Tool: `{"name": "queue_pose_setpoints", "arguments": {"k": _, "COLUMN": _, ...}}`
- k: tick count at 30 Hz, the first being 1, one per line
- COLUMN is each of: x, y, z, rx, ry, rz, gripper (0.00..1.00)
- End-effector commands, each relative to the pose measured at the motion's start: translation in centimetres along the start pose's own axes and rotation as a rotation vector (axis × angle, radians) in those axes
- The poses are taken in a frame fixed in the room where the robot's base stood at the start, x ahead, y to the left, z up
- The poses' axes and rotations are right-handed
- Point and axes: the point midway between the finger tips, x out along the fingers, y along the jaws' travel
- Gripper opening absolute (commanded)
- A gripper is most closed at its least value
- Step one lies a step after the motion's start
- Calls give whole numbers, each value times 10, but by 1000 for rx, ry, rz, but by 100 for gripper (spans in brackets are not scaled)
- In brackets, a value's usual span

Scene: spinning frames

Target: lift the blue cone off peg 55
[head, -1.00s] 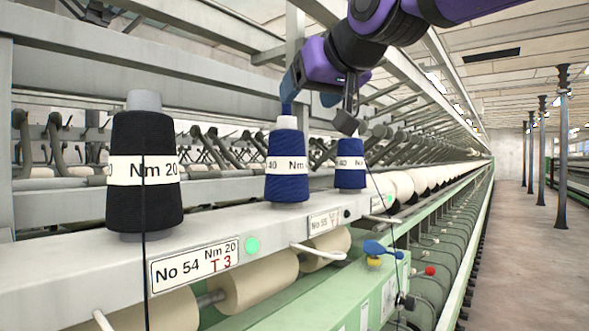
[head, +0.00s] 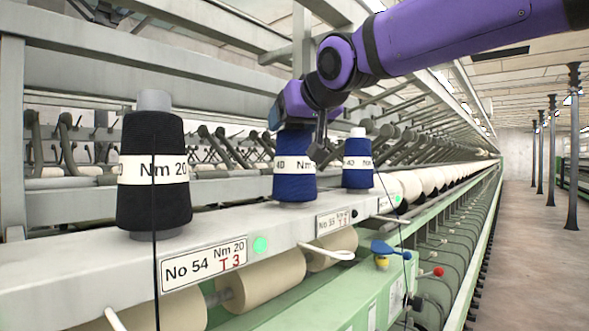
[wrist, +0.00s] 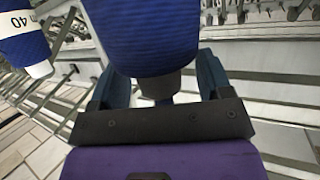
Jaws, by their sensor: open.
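The blue cone (head: 294,187) with a white paper band stands upright on the machine rail, beside the No 55 plate (head: 333,222). My gripper (head: 297,140) is over its top and hides its tip in the head view. In the wrist view my gripper (wrist: 163,78) has its two blue fingers spread, one on each side of the blue cone (wrist: 150,35). The cone's grey tip (wrist: 160,86) shows between them. I cannot tell whether a finger touches the cone. The peg is hidden.
A second blue cone (head: 357,170) stands close to the right; it also shows in the wrist view (wrist: 22,42). A black cone (head: 153,185) stands at the left by the No 54 plate (head: 203,264). Metal bars (head: 160,57) run behind. The aisle (head: 535,240) is clear.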

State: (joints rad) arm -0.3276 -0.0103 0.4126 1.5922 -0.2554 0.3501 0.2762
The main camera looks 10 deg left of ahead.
Motion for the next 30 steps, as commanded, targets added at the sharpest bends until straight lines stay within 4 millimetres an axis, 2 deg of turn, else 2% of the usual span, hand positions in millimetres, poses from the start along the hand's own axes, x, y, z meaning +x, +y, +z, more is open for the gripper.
{"name": "queue_pose_setpoints", "arguments": {"k": 3, "x": 0, "y": 0, "z": 0, "rx": 0, "ry": 0, "rz": 0, "gripper": 72}}
{"name": "queue_pose_setpoints", "arguments": {"k": 4, "x": 0, "y": 0, "z": 0, "rx": 0, "ry": 0, "rz": 0, "gripper": 68}}
{"name": "queue_pose_setpoints", "arguments": {"k": 12, "x": 0, "y": 0, "z": 0, "rx": 0, "ry": 0, "rz": 0, "gripper": 6}}
{"name": "queue_pose_setpoints", "arguments": {"k": 13, "x": 0, "y": 0, "z": 0, "rx": 0, "ry": 0, "rz": 0, "gripper": 0}}
{"name": "queue_pose_setpoints", "arguments": {"k": 23, "x": -2, "y": 0, "z": -3, "rx": 0, "ry": 2, "rz": 0, "gripper": 0}}
{"name": "queue_pose_setpoints", "arguments": {"k": 26, "x": -5, "y": 0, "z": -12, "rx": 1, "ry": 5, "rz": 0, "gripper": 0}}
{"name": "queue_pose_setpoints", "arguments": {"k": 30, "x": -13, "y": 0, "z": -35, "rx": 1, "ry": 5, "rz": -1, "gripper": 0}}
